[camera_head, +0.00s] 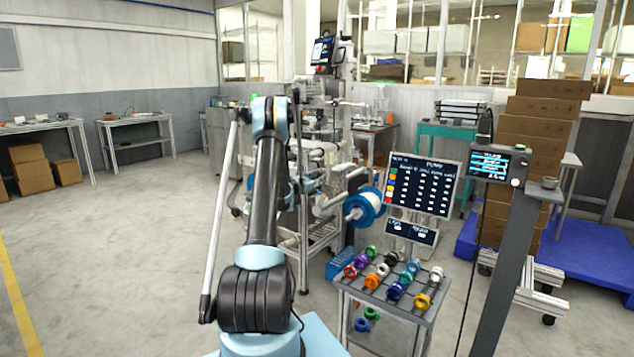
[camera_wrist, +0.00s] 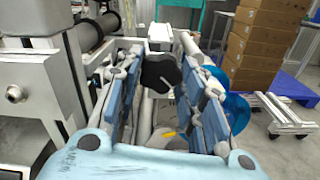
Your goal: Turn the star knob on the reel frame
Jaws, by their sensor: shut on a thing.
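The black star knob (camera_wrist: 160,72) shows in the wrist view, between the fingers of my gripper (camera_wrist: 160,78) near their tips. The blue-padded fingers stand on its left and right, and my gripper is shut on it. Part of the knob's sides is hidden by the fingers. The reel frame (camera_head: 305,225) stands behind my arm in the head view, with a blue-flanged reel (camera_head: 368,206) on its right side. The blue flange also shows right of my gripper in the wrist view (camera_wrist: 236,110). In the head view my arm hides the knob.
A cart (camera_head: 385,300) with several coloured reels stands right of the frame. A sign board (camera_head: 422,185) rises behind it, and a screen on a post (camera_head: 498,165) is at the right. Stacked boxes (camera_head: 540,125) stand on a blue pallet (camera_head: 590,255). The floor at left is clear.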

